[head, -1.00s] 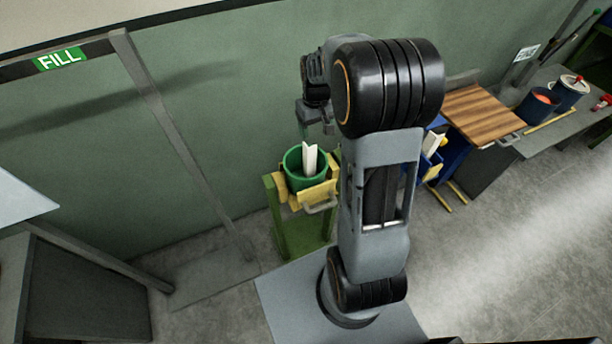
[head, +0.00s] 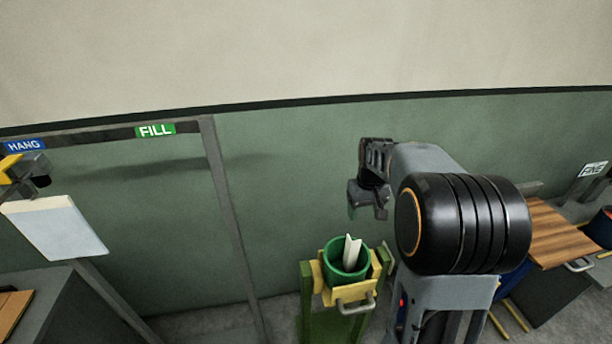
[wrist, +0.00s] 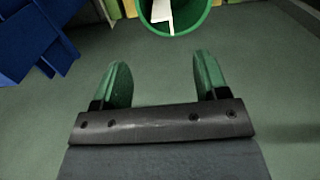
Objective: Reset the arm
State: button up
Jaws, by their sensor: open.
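My gripper (wrist: 161,82) is open and empty in the wrist view, its two green fingers spread apart. In the head view my gripper (head: 366,209) hangs above and slightly right of a green bucket (head: 334,262). The bucket holds a white piece (head: 351,252) that stands up out of it. The bucket sits in a yellow holder with a handle (head: 352,292) on a green stand (head: 318,325). In the wrist view the bucket shows at the top edge, beyond the fingertips and apart from them.
A frame with a green FILL sign (head: 155,130) and a blue HANG sign (head: 24,145) stands left. A pale panel (head: 56,230) hangs there. A wooden board (head: 560,232) is at right. The green wall (head: 290,170) is behind my gripper.

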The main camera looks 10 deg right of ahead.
jog(key=s+a+r+t, duration=0.2)
jog(key=s+a, duration=0.3)
jog(key=s, duration=0.3)
jog(key=s+a+r+t, duration=0.2)
jog(key=s+a, duration=0.3)
jog(key=s, duration=0.3)
jog(key=shift+a+r, duration=0.15)
jog(key=shift+r, duration=0.15)
